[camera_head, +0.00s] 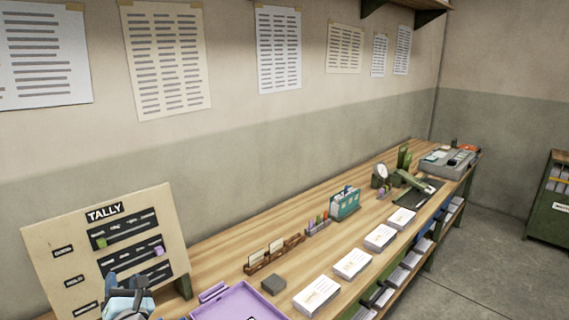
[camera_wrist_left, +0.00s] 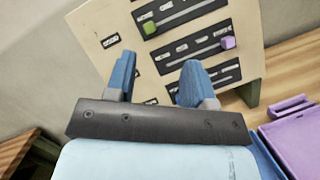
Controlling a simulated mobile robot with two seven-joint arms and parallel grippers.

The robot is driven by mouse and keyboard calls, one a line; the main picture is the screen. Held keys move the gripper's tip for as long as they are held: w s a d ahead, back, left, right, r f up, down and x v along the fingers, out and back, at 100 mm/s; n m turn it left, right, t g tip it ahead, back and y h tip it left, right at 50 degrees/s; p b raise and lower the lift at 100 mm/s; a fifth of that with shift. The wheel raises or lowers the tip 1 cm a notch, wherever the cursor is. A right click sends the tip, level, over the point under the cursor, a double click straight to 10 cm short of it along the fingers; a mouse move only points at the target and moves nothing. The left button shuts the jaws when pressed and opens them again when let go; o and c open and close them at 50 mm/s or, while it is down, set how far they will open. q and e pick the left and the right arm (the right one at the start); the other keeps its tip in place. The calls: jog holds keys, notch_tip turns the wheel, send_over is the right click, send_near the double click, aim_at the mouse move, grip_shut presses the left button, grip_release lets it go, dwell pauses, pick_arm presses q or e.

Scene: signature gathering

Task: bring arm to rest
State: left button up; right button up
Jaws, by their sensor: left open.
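My left gripper (camera_wrist_left: 155,82) is open and empty in the left wrist view, its two blue fingers apart in front of the tally board (camera_wrist_left: 240,20). In the head view the gripper (camera_head: 124,285) shows at the bottom left, over the lower part of the tally board (camera_head: 50,240). I cannot tell whether it touches the board. The board has a green slider (camera_head: 101,243) on its upper track and a pink slider (camera_head: 159,250) on the middle one. The gripper hides part of the lowest track. My right gripper is not in view.
A purple tray (camera_head: 262,299) lies right of the board on the wooden table (camera_head: 225,242). The wall is behind; open floor (camera_head: 490,270) is at right.

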pick_arm(q)
jog(key=s+d+f+m+t+h, duration=0.1)
jog(key=s+d+f+m+h, duration=0.6)
jog(key=m, duration=0.6)
jog(key=s+d+f+m+t+h, duration=0.1)
jog(key=s+d+f+m+h, duration=0.35)
jog(key=d+m+h, duration=0.6)
jog(key=s+d+f+m+g+y, duration=0.1)
jog(key=s+d+f+m+g, duration=0.1)
jog(key=s+f+m, duration=0.4)
jog(key=s+d+f+m+g, duration=0.2)
jog(key=s+f+m+g, duration=0.3)
jog(key=s+f+m, duration=0.2)
jog(key=s+m, duration=0.2)
jog(key=m, duration=0.1)
jog(key=shift+s+d+y+p, duration=0.2)
jog(key=shift+s+y+p, duration=0.05)
jog(key=shift+y+p, duration=0.15)
